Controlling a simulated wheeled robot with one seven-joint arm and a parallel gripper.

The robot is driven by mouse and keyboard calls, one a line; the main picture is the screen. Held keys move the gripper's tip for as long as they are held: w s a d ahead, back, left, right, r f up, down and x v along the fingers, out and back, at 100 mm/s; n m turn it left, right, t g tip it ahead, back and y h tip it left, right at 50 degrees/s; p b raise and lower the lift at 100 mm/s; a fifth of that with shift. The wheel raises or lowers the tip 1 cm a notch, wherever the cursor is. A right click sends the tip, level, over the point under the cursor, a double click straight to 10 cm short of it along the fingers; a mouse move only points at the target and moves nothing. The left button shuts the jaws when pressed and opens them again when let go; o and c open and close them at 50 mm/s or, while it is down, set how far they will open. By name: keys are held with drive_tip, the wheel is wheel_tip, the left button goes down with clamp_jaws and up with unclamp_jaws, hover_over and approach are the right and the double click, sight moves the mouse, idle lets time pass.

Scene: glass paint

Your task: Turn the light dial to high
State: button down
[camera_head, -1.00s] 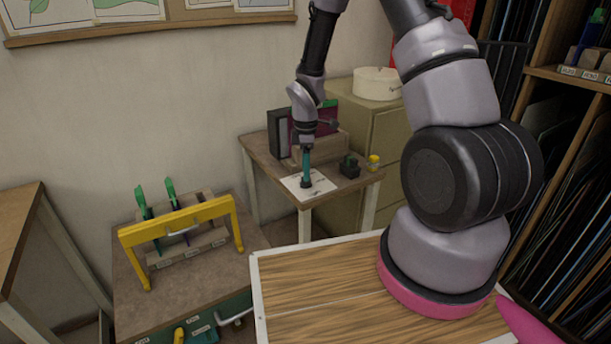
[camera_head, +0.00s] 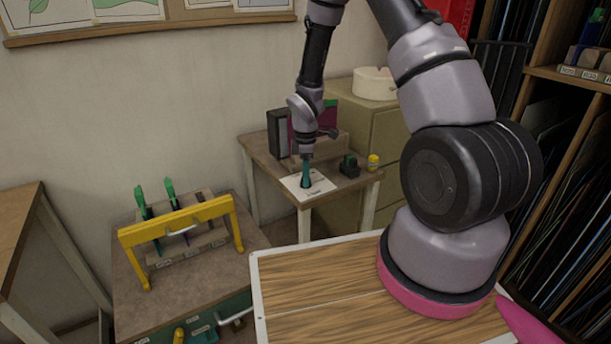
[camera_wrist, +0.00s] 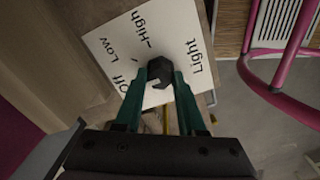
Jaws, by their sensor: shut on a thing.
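The black light dial (camera_wrist: 159,70) sits on a white label plate (camera_wrist: 108,45) marked Off, Low, High and Light in the wrist view. My gripper (camera_wrist: 160,78) has its two teal fingers on either side of the dial and is shut on it. A pale mark shows on the dial, but I cannot tell which setting it points to. In the head view my gripper (camera_head: 305,184) points straight down onto the label plate (camera_head: 322,187) on the small table (camera_head: 262,165). The dial is hidden there by the fingers.
A black block-like item (camera_head: 349,167) and a small yellow-capped jar (camera_head: 373,162) stand right of the plate. A dark box (camera_head: 278,134) stands behind it. A yellow frame (camera_head: 178,222) stands on the lower bench. A wooden board (camera_head: 330,290) is in front.

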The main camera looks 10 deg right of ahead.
drive_tip(key=m, duration=0.8)
drive_tip(key=shift+w+m, duration=0.1)
drive_tip(key=shift+m, duration=0.3)
drive_tip(key=m, duration=0.8)
drive_tip(key=shift+m, duration=0.6)
drive_tip(key=c, duration=0.5)
unclamp_jaws()
